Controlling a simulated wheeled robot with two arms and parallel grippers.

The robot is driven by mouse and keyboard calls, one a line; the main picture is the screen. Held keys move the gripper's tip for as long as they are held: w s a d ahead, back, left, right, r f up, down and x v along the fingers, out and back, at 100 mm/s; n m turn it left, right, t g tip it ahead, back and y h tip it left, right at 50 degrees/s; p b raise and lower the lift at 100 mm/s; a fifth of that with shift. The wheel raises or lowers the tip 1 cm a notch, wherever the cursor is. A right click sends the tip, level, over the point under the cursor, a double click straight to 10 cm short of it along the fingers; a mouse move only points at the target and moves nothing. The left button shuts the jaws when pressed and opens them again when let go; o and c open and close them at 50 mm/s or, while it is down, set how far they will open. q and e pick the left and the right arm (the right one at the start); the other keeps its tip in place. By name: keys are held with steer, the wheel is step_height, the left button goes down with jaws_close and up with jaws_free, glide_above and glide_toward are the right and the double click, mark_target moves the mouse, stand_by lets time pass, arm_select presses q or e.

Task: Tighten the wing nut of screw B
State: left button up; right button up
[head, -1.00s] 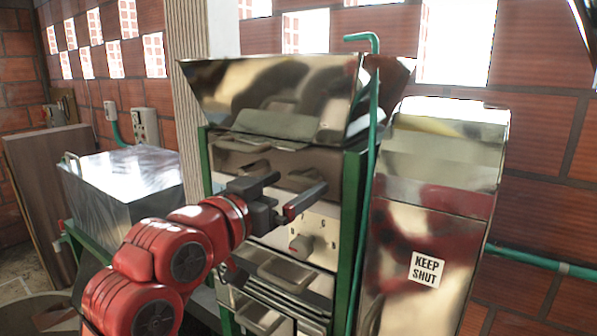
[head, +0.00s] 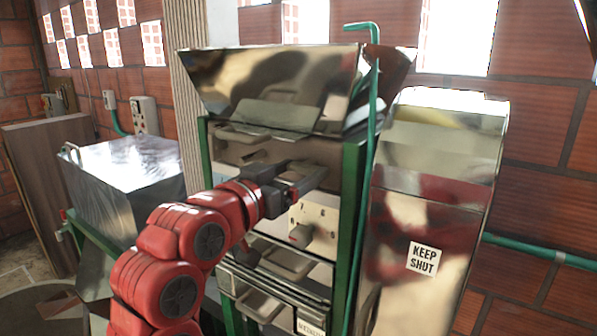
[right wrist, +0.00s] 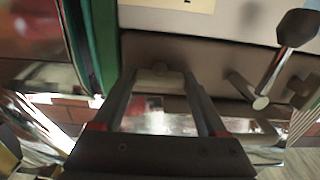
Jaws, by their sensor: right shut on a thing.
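My right gripper (head: 304,181) is at the front of the metal machine (head: 275,150), below its hopper. In the right wrist view its two fingers stand a little apart, with their tips on a small pale piece (right wrist: 158,77). It looks like the wing nut, and the gripper is shut on it. The fingers hide most of it, and no letter for screw B is readable. In the head view my gripper hides the piece. My left gripper is not in view.
A lever with a dark knob (right wrist: 297,27) sits right of the fingers in the right wrist view. Green frame posts (head: 350,200) flank the machine. A metal chute marked KEEP SHUT (head: 422,258) stands at right, a metal box (head: 125,165) at left.

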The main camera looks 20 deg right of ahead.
steer(key=m+b, duration=0.4)
steer(key=m, duration=0.2)
steer(key=shift+f+b, duration=0.15)
steer(key=shift+b, duration=0.2)
steer(key=m+b, duration=0.1)
steer(key=m, duration=0.1)
steer(key=shift+m, duration=0.4)
steer(key=m+b, duration=0.1)
steer(key=m, duration=0.2)
steer(key=shift+m, duration=0.3)
steer(key=m+b, duration=0.1)
steer(key=m, duration=0.4)
steer(key=shift+m, duration=0.4)
